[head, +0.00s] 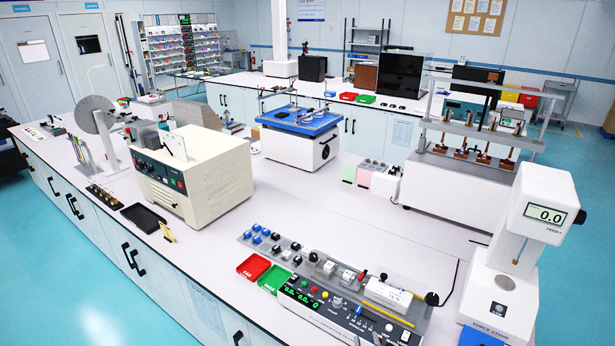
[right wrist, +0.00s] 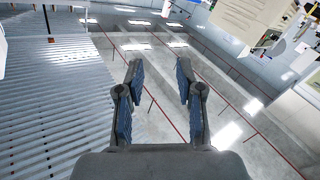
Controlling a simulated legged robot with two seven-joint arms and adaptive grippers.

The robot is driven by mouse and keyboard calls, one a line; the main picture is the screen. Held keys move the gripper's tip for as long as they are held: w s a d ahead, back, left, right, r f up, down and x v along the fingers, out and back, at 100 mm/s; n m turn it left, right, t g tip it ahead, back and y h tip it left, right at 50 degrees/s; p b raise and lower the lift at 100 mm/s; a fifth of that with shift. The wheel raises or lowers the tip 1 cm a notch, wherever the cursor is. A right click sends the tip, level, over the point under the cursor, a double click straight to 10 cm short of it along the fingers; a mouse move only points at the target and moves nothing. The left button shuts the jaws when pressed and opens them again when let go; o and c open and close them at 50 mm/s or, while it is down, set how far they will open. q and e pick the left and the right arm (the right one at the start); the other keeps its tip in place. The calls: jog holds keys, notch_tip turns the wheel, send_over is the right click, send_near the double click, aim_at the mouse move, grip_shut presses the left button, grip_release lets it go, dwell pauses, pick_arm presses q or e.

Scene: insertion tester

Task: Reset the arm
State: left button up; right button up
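My right gripper (right wrist: 160,72) shows in the right wrist view. Its two blue-padded fingers stand apart with nothing between them, so it is open and empty. It hangs over bare grey floor (right wrist: 165,120), clear of any bench. I cannot make out either gripper in the head view, and my left gripper is in no view. In the head view, the tester panel (head: 335,295) with knobs and switches lies on the white bench. The force stand (head: 525,235), its display reading 0.0, stands at the right.
A red tray (head: 253,267) and a green tray (head: 273,279) sit left of the panel. A cream instrument box (head: 195,175), a blue-topped machine (head: 300,135) and a test rig (head: 465,175) stand farther back. The bench's middle is mostly clear.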

jog(key=s+d+f+m+g+h, duration=0.1)
jog(key=s+d+f+g, duration=0.25)
jog(key=s+f, duration=0.3)
jog(key=s+d+f+m+g+h, duration=0.1)
jog(key=s+d+f+m+g, duration=0.1)
jog(key=s+f+g, duration=0.45)
jog(key=s+f+g+y, duration=0.1)
jog(key=s+f+g, duration=0.1)
jog(key=s+f, duration=0.35)
jog(key=s+f+g+y, duration=0.1)
jog(key=s+f+g, duration=0.1)
jog(key=s, duration=0.6)
jog(key=s+f+n+g, duration=0.1)
jog(key=s+f+g, duration=0.15)
jog(key=f, duration=2.55)
jog(key=s+d+f, duration=0.1)
jog(key=s+f, duration=0.6)
jog(key=s, duration=0.2)
jog(key=s+d+f, duration=0.2)
jog(key=s+f, duration=0.5)
jog(key=s, duration=0.2)
jog(key=shift+s+d+f+g+h, duration=0.15)
jog(key=shift+d+f+g+h, duration=0.15)
jog(key=shift+f+g, duration=0.1)
